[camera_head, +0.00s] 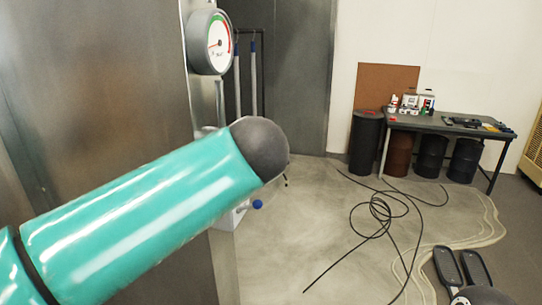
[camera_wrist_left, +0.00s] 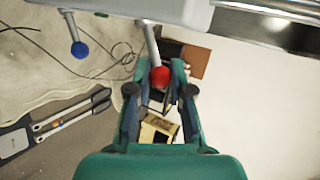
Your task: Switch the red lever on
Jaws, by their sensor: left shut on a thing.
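The red lever shows in the left wrist view as a pale rod with a round red knob (camera_wrist_left: 159,77). The rod hangs from a grey edge at the top. The knob sits between the fingers of my left gripper (camera_wrist_left: 160,92), near the tips, and the gripper is shut on it. In the head view my teal left arm with its dark joint covers the left gripper and the red knob.
A blue-knobbed lever (camera_wrist_left: 80,50) is left of the red one; a blue knob (camera_head: 257,204) also shows in the head view. A gauge (camera_head: 209,42) is on the metal cabinet (camera_head: 110,70). Black cable (camera_head: 375,212) lies on the floor. A workbench (camera_head: 450,125) stands at the right.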

